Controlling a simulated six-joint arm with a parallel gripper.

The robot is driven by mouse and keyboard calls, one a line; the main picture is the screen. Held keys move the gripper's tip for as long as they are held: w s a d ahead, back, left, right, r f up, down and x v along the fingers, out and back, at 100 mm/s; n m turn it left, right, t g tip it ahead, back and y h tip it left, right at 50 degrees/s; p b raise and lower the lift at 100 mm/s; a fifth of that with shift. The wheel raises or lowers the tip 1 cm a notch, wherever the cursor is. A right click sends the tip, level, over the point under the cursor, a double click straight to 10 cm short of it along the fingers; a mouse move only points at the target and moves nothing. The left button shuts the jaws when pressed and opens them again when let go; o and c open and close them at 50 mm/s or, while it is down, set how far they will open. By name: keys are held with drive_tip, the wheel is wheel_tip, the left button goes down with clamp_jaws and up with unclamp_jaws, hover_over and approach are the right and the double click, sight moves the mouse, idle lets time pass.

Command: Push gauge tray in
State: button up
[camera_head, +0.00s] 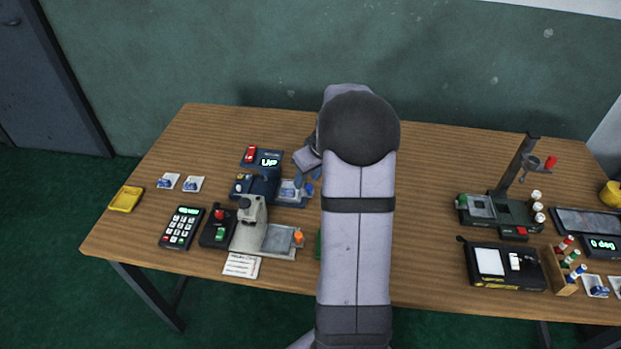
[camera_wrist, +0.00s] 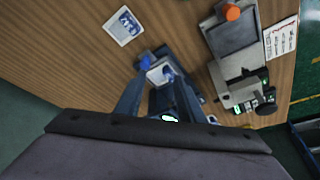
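The blue gauge (camera_head: 262,186) stands at the left-centre of the table. Its tray (camera_head: 291,190) extends from its right side, with a pale and blue sample on it and a blue knob (camera_head: 309,189) at the right end. In the wrist view the tray (camera_wrist: 158,74) shows just past the fingertips, with a blue knob (camera_wrist: 145,61) at its far end. My gripper (camera_head: 306,176) points down close to the tray. In the wrist view my gripper (camera_wrist: 156,82) has its fingers apart with nothing held between them. I cannot tell whether a finger touches the tray.
A grey device (camera_head: 250,229) with an orange knob (camera_head: 298,237) stands just in front of the gauge. A box with an UP display (camera_head: 262,158) sits behind it. A sample card (camera_wrist: 124,26) lies beyond the tray. Bare wood lies right of my arm.

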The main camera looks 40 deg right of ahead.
sight(308, 186)
drive_tip(key=shift+w+d+f+p, duration=0.25)
drive_tip(key=shift+w+d+f, duration=0.2)
drive_tip(key=shift+f, duration=0.7)
drive_tip(key=shift+w+d+f+p, duration=0.25)
drive_tip(key=shift+w+d+f, duration=0.25)
drive_tip(key=shift+f, duration=0.7)
drive_tip(key=shift+w+d+f+p, duration=0.25)
drive_tip(key=shift+w+d+f, duration=0.2)
drive_tip(key=shift+f, duration=0.7)
clamp_jaws()
drive_tip(key=shift+w, duration=0.1)
